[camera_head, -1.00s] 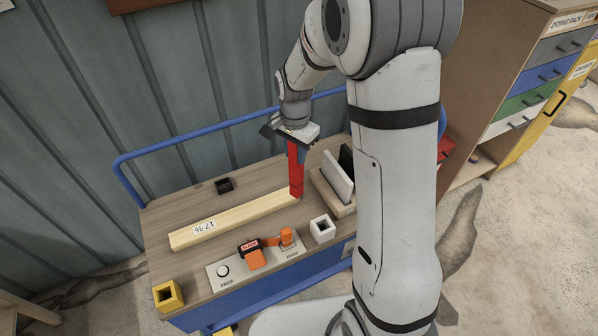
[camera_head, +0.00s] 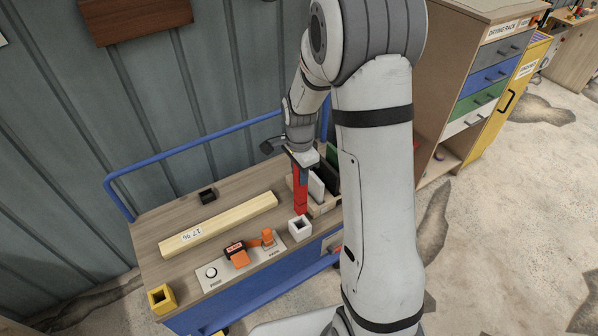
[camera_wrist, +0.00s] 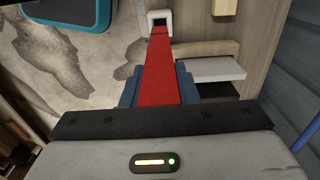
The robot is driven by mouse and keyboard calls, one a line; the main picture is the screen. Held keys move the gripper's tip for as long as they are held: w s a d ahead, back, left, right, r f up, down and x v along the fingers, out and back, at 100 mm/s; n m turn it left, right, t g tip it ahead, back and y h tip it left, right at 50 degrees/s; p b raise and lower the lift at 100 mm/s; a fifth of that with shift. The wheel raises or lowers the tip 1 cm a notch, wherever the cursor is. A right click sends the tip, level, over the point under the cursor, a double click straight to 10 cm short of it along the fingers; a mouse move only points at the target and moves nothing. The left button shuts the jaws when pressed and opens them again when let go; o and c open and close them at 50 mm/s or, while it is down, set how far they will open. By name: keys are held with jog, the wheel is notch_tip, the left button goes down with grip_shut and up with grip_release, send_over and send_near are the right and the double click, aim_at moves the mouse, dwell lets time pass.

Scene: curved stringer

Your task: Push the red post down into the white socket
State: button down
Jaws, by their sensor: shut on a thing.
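My gripper (camera_head: 304,172) is shut on the red post (camera_head: 300,196) and holds it roughly upright above the cart top. In the wrist view the blue jaws of my gripper (camera_wrist: 158,88) clasp the red post (camera_wrist: 160,62) from both sides. The white socket (camera_head: 299,227) is a square block with a dark square opening, standing on the cart top. The post's lower end appears just behind and above it in the head view. In the wrist view the post's far end points at the white socket (camera_wrist: 154,15) and covers part of it. I cannot tell whether they touch.
A pale wooden bar (camera_head: 220,224) lies left of the post. A rack with upright panels (camera_head: 316,187) stands close behind on the right. A panel with an orange lever (camera_head: 268,237) is left of the socket. A yellow socket (camera_head: 161,299) and a black socket (camera_head: 207,195) stand farther left.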

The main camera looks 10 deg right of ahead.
aim_at(299, 200)
notch_tip(299, 200, down, 6)
jog(key=b, duration=0.4)
jog(key=shift+r, duration=0.2)
jog(key=shift+b, duration=0.3)
dwell(1.6)
jog(key=shift+f+b, duration=2.7)
jog(key=shift+f, duration=0.75)
jog(key=c, duration=1.1)
grip_release()
jog(key=shift+o, duration=0.2)
notch_tip(299, 200, up, 8)
jog(key=shift+f, duration=0.1)
